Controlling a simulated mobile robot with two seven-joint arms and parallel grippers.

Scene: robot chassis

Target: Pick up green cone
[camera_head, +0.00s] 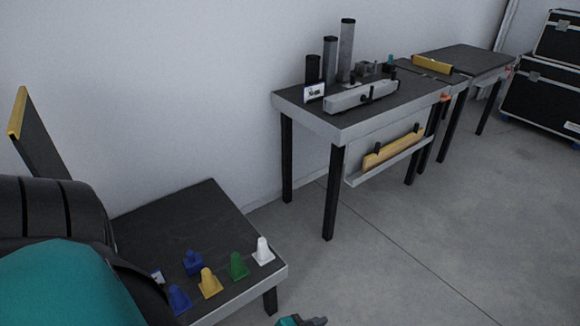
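The green cone (238,266) stands upright on the low dark-topped table (182,213) at lower left, near its front edge. A yellow cone (209,283) stands just left of it, and a white cone (263,251) stands to its right, near the table corner. A blue cone (179,299) is farther left, partly behind my dark and teal arm.
A blue block-like part (193,262) lies behind the cones. A taller workbench (400,104) stands at back centre with dark cylinders (347,50) and a grey bar (361,97). Black cases (541,100) stand far right. The floor (420,235) at right is clear.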

